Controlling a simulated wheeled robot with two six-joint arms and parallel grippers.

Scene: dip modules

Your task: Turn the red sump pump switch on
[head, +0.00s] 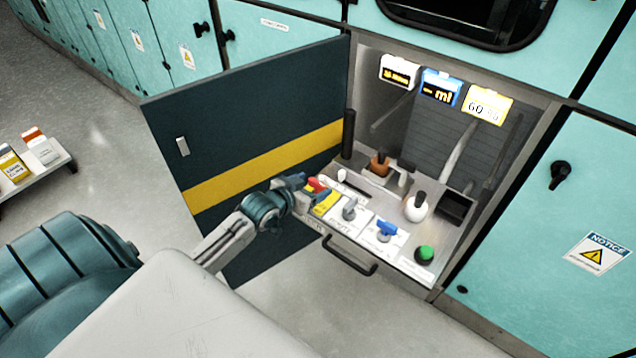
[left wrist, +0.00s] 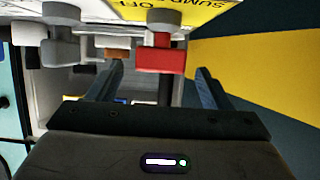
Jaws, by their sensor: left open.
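The red sump pump switch (head: 316,185) is at the left end of the pull-out panel, by a yellow label plate (head: 326,203). In the left wrist view the red switch (left wrist: 160,60) shows as a red block on a grey pivot, below the yellow label with "SUMP" and "OFF" partly readable. My left gripper (head: 301,181) is right at the switch in the head view. In the left wrist view my left gripper (left wrist: 160,72) is open, and the red block shows between its two fingers with gaps on both sides. Contact is not visible. The right gripper is out of view.
A grey switch (head: 349,211), a blue switch (head: 386,231) and a green button (head: 425,254) follow to the right on the panel (head: 406,267). A white-bodied knob (head: 416,209) stands behind. The dark cabinet door (head: 250,125) is open on the left. Displays (head: 441,89) hang above.

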